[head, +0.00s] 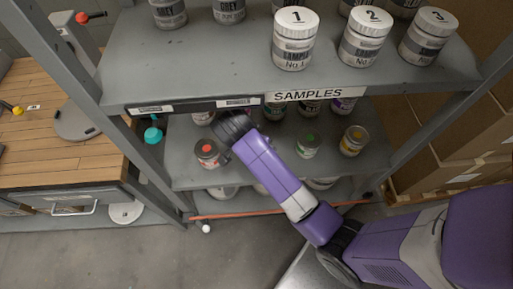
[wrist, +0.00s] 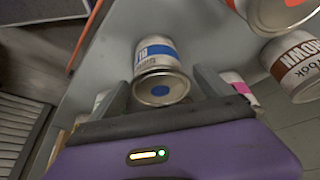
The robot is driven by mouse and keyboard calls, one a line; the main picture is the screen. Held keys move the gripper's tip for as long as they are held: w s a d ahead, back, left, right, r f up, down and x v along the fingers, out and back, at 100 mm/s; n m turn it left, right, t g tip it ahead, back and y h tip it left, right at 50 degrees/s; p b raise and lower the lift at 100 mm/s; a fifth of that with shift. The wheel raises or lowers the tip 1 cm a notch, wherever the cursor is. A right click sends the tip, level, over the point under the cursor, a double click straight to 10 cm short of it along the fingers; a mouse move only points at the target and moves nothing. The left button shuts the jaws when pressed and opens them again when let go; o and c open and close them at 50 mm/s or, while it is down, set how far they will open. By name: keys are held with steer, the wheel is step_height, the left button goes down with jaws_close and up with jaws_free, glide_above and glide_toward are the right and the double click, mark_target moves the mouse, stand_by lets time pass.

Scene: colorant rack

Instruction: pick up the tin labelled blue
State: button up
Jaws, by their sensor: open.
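The blue tin (wrist: 163,56) is in the middle of the wrist view. It has a white and blue label, partly readable, and a blue dot on its lid. My gripper (wrist: 163,88) is open, with one finger on each side of the tin in this view. I cannot tell whether either finger touches it. In the head view my wrist (head: 232,126) reaches in at the lower shelf under the SAMPLES strip. The fingers and the blue tin are hidden there.
A brown tin (wrist: 297,65) and a pink-labelled tin (wrist: 240,87) stand close on the right. On the lower shelf are a red-dot tin (head: 207,153), green-dot tin (head: 308,146) and yellow tin (head: 354,140). The upper shelf (head: 190,65) overhangs my arm.

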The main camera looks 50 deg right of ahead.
steer(key=shift+x, duration=1.7)
steer(key=shift+a, duration=0.1)
steer(key=c, duration=1.7)
